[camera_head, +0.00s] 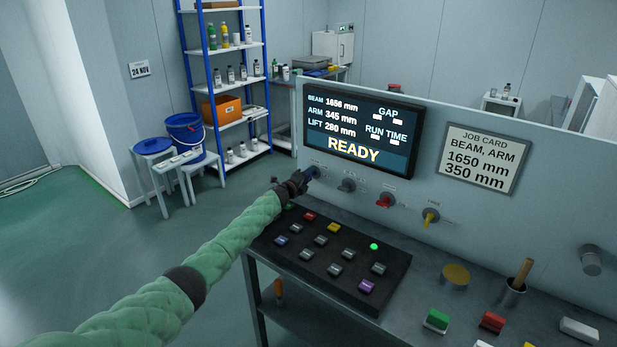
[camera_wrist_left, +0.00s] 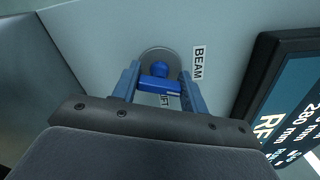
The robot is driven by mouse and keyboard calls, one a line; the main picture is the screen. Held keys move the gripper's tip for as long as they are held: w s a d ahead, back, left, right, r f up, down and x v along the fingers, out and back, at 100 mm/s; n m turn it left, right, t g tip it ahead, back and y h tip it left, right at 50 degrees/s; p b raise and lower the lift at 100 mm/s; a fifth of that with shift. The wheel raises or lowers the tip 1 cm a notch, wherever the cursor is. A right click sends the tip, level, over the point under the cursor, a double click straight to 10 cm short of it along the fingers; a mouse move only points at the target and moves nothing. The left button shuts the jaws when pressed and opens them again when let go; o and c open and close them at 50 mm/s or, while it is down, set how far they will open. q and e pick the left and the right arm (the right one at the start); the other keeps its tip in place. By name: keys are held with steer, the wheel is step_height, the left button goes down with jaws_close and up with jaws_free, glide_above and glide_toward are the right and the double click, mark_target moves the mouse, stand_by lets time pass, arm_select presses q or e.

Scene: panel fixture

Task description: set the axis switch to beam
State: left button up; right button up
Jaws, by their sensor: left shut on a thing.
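The axis switch is a blue knob (camera_wrist_left: 160,72) on a round grey plate on the upright panel. In the left wrist view a label reading BEAM (camera_wrist_left: 198,63) is to its right, and a partly hidden label ending in IFT is below it. My left gripper (camera_wrist_left: 160,88) is shut on the knob, with one blue finger on each side. In the head view my left gripper (camera_head: 304,178) is at the panel, below the left end of the screen, and covers most of the blue knob (camera_head: 313,171). Which label the knob points at is unclear. My right gripper is not in view.
The screen (camera_head: 362,128) reads BEAM 1656 mm, ARM 345 mm, LIFT 280 mm and READY. Grey, red (camera_head: 385,200) and yellow (camera_head: 430,217) switches follow to the right. A job card (camera_head: 480,158) reads 1650 mm, 350 mm. A button box (camera_head: 330,255) lies below.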

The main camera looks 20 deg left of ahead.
arm_select(q)
steer(key=n, duration=0.3)
steer(key=shift+f, duration=0.1)
steer(key=shift+n, duration=0.7)
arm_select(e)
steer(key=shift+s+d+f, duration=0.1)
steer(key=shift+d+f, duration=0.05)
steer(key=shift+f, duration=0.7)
arm_select(q)
steer(key=o, duration=1)
